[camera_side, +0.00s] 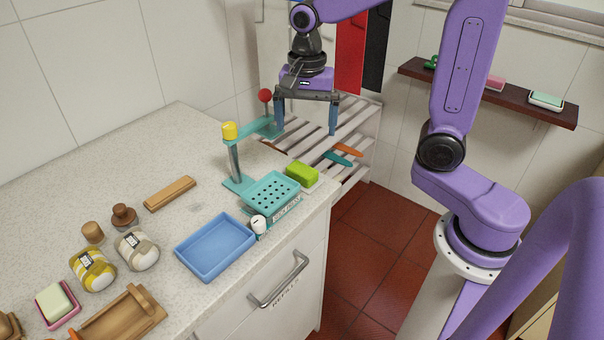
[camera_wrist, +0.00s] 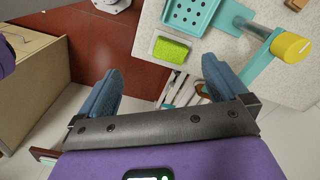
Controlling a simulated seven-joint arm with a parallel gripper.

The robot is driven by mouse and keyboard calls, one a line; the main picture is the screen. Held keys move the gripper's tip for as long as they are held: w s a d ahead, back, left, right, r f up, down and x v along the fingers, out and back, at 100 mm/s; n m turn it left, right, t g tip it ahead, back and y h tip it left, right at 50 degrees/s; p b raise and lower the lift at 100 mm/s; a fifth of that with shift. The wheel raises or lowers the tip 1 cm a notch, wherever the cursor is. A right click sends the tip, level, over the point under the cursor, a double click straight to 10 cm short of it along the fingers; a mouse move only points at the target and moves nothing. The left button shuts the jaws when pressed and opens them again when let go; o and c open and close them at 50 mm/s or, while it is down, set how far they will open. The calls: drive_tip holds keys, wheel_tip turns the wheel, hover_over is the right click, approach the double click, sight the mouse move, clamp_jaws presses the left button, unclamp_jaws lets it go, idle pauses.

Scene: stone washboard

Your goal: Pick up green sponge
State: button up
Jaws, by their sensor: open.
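The green sponge (camera_side: 302,173) sits on a small white dish (camera_side: 312,186) at the right edge of the speckled counter, beside the teal press. In the wrist view the green sponge (camera_wrist: 171,50) lies beyond and between my fingers. My gripper (camera_side: 305,130) is open and empty, with its blue fingers pointing down. It hangs over the slatted rack, above and behind the sponge. The wrist view shows both fingertips of my gripper (camera_wrist: 160,75) wide apart, with nothing between them.
The teal perforated tray (camera_side: 270,190) and the yellow-topped post (camera_side: 230,135) stand left of the sponge. A blue tray (camera_side: 215,247) lies nearer the front. The slatted rack (camera_side: 350,130) holds orange and teal tools. A dark wall shelf (camera_side: 500,95) is at the right.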

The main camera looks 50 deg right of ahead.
drive_tip(key=w+d+m, duration=0.3)
drive_tip(key=m, duration=0.3)
hover_over(302, 168)
drive_tip(key=f, duration=1.1)
drive_tip(key=shift+s+a, duration=0.25)
drive_tip(key=shift+s, duration=0.05)
drive_tip(key=shift+w+d+f, duration=0.1)
drive_tip(key=shift+w+f, duration=0.05)
drive_tip(key=shift+f, duration=1.3)
drive_tip(key=shift+w+d+f, duration=0.1)
drive_tip(key=shift+f, duration=1.35)
drive_tip(key=c, duration=0.9)
drive_tip(key=shift+c, duration=0.3)
wheel_tip(302, 168, up, 10)
drive_tip(key=shift+r, duration=0.1)
